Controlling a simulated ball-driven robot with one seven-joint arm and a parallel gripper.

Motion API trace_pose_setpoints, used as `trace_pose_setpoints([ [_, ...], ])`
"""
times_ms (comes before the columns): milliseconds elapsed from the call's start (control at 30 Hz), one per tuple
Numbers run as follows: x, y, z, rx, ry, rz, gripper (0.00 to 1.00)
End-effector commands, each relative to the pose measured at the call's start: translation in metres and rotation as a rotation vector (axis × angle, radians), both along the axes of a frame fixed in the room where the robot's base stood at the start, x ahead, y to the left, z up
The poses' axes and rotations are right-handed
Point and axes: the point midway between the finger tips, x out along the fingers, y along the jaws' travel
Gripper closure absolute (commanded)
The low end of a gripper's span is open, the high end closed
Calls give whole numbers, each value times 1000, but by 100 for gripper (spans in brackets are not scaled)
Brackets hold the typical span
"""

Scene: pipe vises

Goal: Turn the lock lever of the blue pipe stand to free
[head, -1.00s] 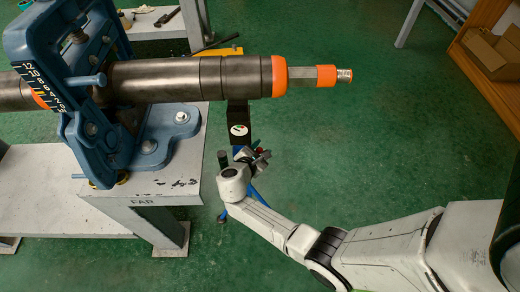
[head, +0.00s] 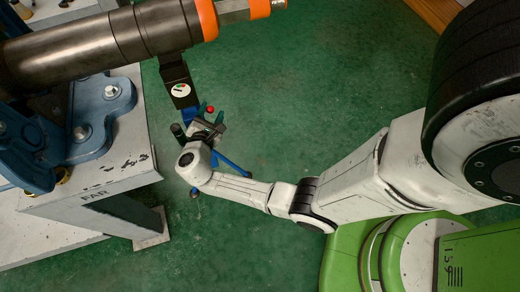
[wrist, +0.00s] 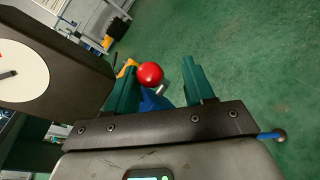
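The blue pipe stand stands under the pipe. Its black head (head: 175,72) carries a round white dial (head: 181,90) with a green and a red mark. Its blue legs (head: 232,166) spread on the floor below. The lock lever ends in a red ball knob (head: 210,109), which also shows in the wrist view (wrist: 150,75). My gripper (head: 212,124) is beside the stand, just below its head. In the wrist view my gripper (wrist: 161,82) is open, with the red knob appearing between its teal fingers, nearer the left one. I cannot tell whether they touch it.
The thick pipe (head: 110,40) with an orange collar (head: 206,18) runs overhead. A blue vise (head: 30,150) is bolted to the grey bench (head: 130,165) at left. The bench corner is close to my wrist. The green floor to the right is clear.

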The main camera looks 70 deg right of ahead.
Motion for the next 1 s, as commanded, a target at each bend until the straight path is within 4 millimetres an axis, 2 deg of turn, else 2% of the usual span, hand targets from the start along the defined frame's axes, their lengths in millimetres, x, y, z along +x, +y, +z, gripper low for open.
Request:
trace_pose_setpoints([
  [33,-2,1,-10,-16,-13,-2,48],
  [1000,-14,14,-43,-366,-285,-5,48],
])
